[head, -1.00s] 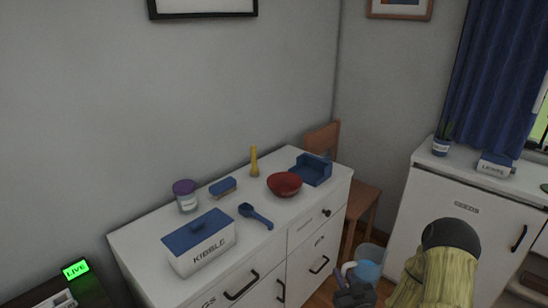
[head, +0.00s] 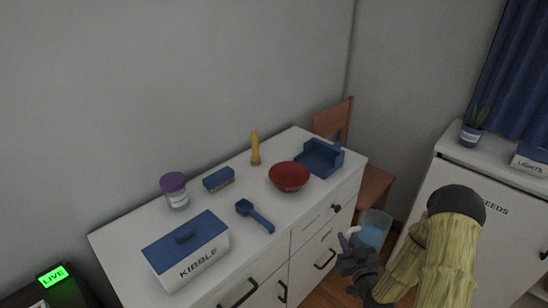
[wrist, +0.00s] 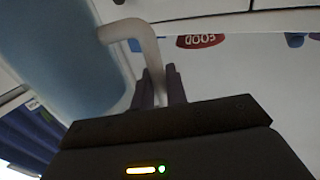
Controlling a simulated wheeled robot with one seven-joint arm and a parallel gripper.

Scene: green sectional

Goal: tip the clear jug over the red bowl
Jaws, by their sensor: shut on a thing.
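The red bowl (head: 289,177) stands upright on the white dresser top (head: 290,220), towards its right end. It also shows in the wrist view (wrist: 200,41), with the word FOOD on its side. The clear jug (head: 374,229) holds something blue and is to the right of the dresser front, apart from the bowl. In the wrist view the jug (wrist: 70,50) fills the upper left. My gripper (head: 350,245) is shut on the jug's pale handle, which shows between the fingers (wrist: 160,85). The jug looks about upright in the head view.
On the dresser are a KIBBLE box (head: 187,250), a blue scoop (head: 255,214), a purple-lidded jar (head: 175,190), a blue brush (head: 218,179), a yellow bottle (head: 255,148) and a blue tray (head: 320,158). A wooden chair (head: 372,188) stands behind the jug. A white cabinet (head: 490,215) is at right.

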